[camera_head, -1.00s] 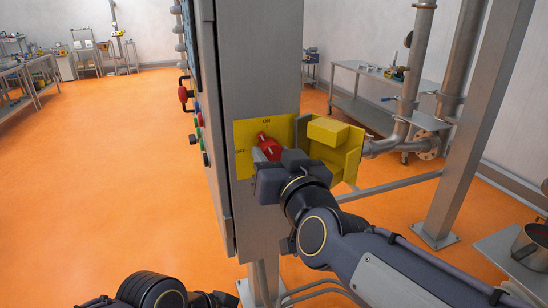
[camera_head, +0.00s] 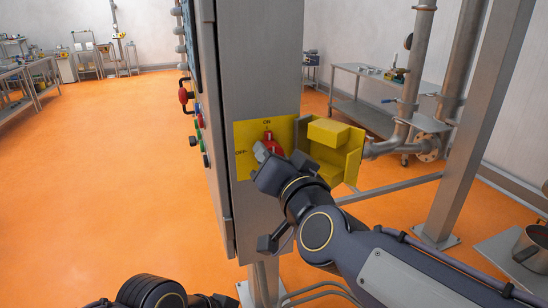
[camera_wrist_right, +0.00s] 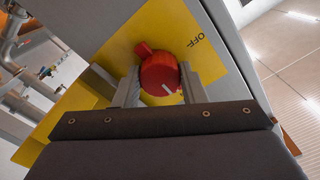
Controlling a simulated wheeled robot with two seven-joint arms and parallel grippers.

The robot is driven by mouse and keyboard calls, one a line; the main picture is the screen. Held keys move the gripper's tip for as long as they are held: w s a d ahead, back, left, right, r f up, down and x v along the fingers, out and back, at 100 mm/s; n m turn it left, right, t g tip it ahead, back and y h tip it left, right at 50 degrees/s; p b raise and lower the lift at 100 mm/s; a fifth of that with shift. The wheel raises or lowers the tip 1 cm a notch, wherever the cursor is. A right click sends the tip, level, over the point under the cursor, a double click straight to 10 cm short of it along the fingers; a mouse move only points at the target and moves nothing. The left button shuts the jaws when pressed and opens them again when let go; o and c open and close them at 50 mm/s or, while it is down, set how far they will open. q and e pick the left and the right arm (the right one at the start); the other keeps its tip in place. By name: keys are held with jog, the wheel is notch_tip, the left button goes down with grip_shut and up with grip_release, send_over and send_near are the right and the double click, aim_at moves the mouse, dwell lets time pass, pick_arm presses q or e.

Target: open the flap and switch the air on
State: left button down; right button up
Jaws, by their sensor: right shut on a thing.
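The red rotary switch (camera_head: 272,148) sits on a yellow plate (camera_head: 244,164) on the side of the grey cabinet. Its red top points up toward the ON mark; OFF is at the left. The yellow flap (camera_head: 340,150), a box-shaped cover, stands swung open to the right of the plate. My right gripper (camera_head: 262,152) is at the switch from below and partly hides it. In the right wrist view, its two grey fingers (camera_wrist_right: 157,90) sit on either side of the red switch (camera_wrist_right: 158,74), shut on it. Only part of my left arm shows at the bottom left; its fingers are out of sight.
A steel post (camera_head: 475,120) and pipes stand at the right, with a metal table (camera_head: 370,75) behind. The orange floor (camera_head: 110,170) at the left is clear.

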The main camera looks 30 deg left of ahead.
jog(key=o, duration=1)
jog(key=v, duration=0.8)
